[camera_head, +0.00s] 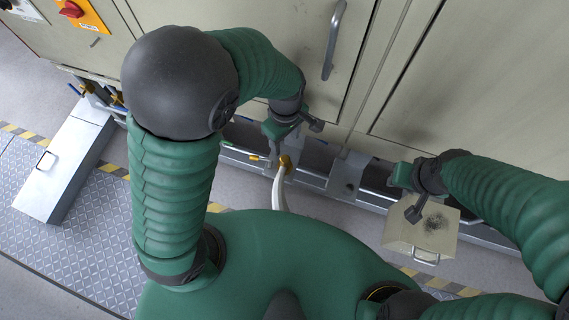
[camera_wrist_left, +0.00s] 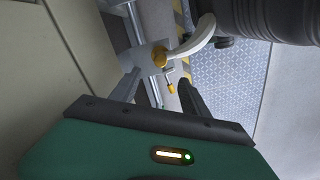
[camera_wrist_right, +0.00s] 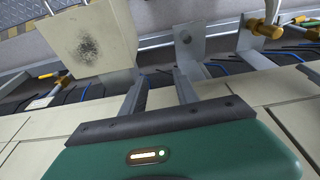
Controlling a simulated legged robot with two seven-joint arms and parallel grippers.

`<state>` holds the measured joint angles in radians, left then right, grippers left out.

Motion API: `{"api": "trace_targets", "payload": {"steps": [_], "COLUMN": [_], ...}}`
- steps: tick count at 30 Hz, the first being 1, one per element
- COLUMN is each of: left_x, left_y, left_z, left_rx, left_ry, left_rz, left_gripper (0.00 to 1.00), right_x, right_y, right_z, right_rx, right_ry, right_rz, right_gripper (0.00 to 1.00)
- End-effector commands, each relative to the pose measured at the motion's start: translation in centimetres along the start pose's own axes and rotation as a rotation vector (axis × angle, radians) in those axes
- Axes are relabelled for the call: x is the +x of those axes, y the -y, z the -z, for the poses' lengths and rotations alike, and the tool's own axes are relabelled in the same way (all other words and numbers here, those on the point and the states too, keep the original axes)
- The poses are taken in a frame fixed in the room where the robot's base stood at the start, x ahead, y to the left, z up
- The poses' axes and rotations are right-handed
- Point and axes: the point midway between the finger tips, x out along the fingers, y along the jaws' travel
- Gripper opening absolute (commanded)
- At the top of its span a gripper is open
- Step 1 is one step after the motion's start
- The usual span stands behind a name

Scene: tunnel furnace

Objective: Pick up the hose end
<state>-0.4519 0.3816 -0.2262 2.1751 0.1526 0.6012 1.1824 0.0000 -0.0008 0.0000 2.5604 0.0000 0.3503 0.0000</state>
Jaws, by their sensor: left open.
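The white curved hose (camera_head: 279,188) runs up from behind my body to a brass end (camera_head: 286,163) at the metal rail below the cabinet. In the left wrist view the white hose (camera_wrist_left: 198,38) and its brass end (camera_wrist_left: 173,58) lie beyond the fingertips. My left gripper (camera_head: 282,132) is above the hose end, open and empty, apart from it. A small yellow-handled valve (camera_wrist_left: 171,88) shows between its fingers. My right gripper (camera_wrist_right: 158,82) is open and empty, by the rail to the right. The brass end also shows in the right wrist view (camera_wrist_right: 262,28).
A beige box with a sooty patch (camera_head: 420,235) hangs at the rail near my right gripper. The beige cabinet (camera_head: 440,70) with a metal handle (camera_head: 333,40) stands close behind the arms. A grey metal box (camera_head: 65,158) is at the left. Metal brackets (camera_head: 347,173) line the rail.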

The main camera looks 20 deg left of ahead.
Motion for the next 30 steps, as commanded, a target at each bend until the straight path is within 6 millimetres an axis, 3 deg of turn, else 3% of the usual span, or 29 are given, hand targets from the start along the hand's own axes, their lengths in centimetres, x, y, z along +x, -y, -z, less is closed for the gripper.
{"api": "trace_targets", "payload": {"steps": [1, 6, 13, 19, 27, 30], "left_x": [2.1, 6.0, 8.1, 11.9, 12.2, 12.2], "left_y": [0.0, -0.1, 0.0, 0.3, 0.3, 0.3], "left_z": [-0.1, -0.2, -0.2, -0.1, -0.1, -0.1], "left_rx": [0.000, 0.000, 0.002, 0.002, 0.002, 0.002], "left_ry": [-0.001, -0.002, -0.003, -0.002, -0.003, -0.003], "left_rz": [0.005, 0.005, 0.002, 0.003, 0.001, 0.001], "left_gripper": [0.54, 0.54, 0.54, 0.54, 0.54, 0.41], "right_x": [1.2, 2.8, 3.7, 6.0, 6.0, 6.0], "right_y": [0.0, 0.0, 0.0, 0.0, 0.0, 0.0], "right_z": [-0.3, -0.6, -0.8, -1.4, -1.4, -1.4], "right_rx": [0.000, 0.000, 0.000, 0.000, 0.000, 0.000], "right_ry": [0.000, 0.000, 0.000, 0.000, 0.000, 0.000], "right_rz": [0.000, 0.000, 0.000, 0.000, 0.000, 0.000], "right_gripper": [0.36, 0.36, 0.36, 0.36, 0.36, 0.36]}}
